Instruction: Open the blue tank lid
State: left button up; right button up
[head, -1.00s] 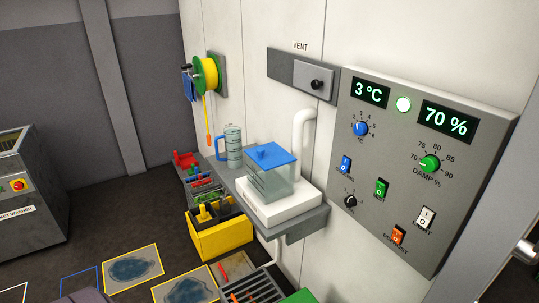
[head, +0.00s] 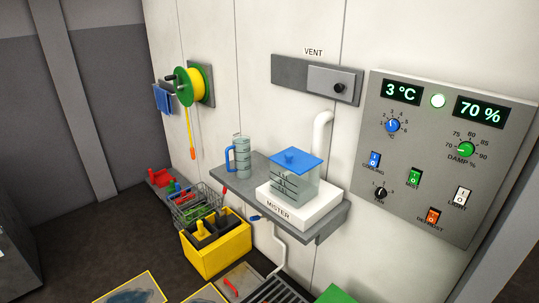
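The blue tank lid (head: 296,161) lies flat on top of a clear, square tank (head: 291,187) with level marks and water in it. The lid has a small knob in its middle and looks closed. The tank stands on a white base labelled MISTER (head: 299,208), on a grey wall shelf (head: 330,223). Neither of my grippers shows in the head view.
A measuring jug (head: 242,157) with a blue handle stands on the shelf left of the tank. A white pipe (head: 321,132) rises behind the tank. A control panel (head: 437,215) is on the wall at right. Below are a yellow caddy (head: 217,250) and wire basket (head: 192,208).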

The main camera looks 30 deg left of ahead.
aim_at(299, 162)
jog(key=j+z, duration=0.2)
jog(key=j, duration=0.7)
jog(key=j+z, duration=0.2)
jog(key=j, duration=0.7)
jog(key=k+j+z, duration=0.2)
jog(key=j, duration=0.7)
jog(key=i, duration=0.05)
